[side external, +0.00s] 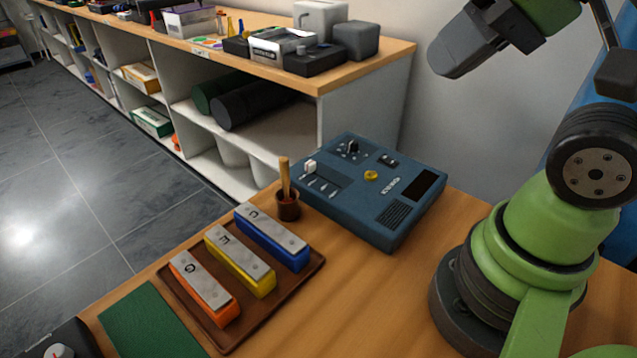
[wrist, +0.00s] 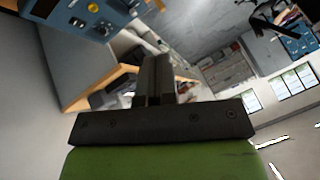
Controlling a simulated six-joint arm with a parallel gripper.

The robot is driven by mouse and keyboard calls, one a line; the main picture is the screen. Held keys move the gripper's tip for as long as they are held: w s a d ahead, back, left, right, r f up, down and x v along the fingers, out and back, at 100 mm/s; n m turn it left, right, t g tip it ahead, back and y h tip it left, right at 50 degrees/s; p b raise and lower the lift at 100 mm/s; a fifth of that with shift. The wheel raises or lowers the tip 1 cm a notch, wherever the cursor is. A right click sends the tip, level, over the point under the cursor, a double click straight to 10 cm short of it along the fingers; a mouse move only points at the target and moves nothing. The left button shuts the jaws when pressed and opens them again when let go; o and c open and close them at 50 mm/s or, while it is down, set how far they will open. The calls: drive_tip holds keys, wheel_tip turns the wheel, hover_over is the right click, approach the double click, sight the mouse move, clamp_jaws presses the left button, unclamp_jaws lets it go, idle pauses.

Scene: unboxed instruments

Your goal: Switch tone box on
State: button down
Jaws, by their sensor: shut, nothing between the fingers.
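The tone box (side external: 345,208) is a blue slanted case at the back of the wooden table in the side view. On its top are a white slider cap (side external: 310,167), a black knob (side external: 351,148), a small dark switch (side external: 388,160), a yellow button (side external: 371,175), a dark display (side external: 425,184) and a speaker grille (side external: 397,214). The switch's position is too small to tell. My gripper (side external: 438,66) is shut and empty, raised above and behind the box, clear of it. In the wrist view my gripper (wrist: 156,62) points away from a blue panel (wrist: 75,18) cut off at upper left.
A brown tray (side external: 217,338) holds orange (side external: 222,316), yellow (side external: 262,286) and blue (side external: 295,262) chime bars. A mallet (side external: 285,178) stands in a brown cup (side external: 288,207) near the box's left corner. A green mat (side external: 150,325) lies at front left. Shelves (side external: 360,110) stand behind.

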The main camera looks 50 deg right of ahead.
drive_tip(key=m+g+h, duration=0.2)
drive_tip(key=m+g, duration=0.4)
drive_tip(key=m, duration=0.8)
hover_over(382, 156)
drive_tip(key=s, duration=0.2)
wheel_tip(382, 156, down, 12)
drive_tip(key=shift+f, duration=0.1)
drive_tip(key=f, duration=0.4)
drive_tip(key=w+f, duration=0.1)
drive_tip(key=f, duration=0.8)
drive_tip(key=shift+w+f, duration=0.3)
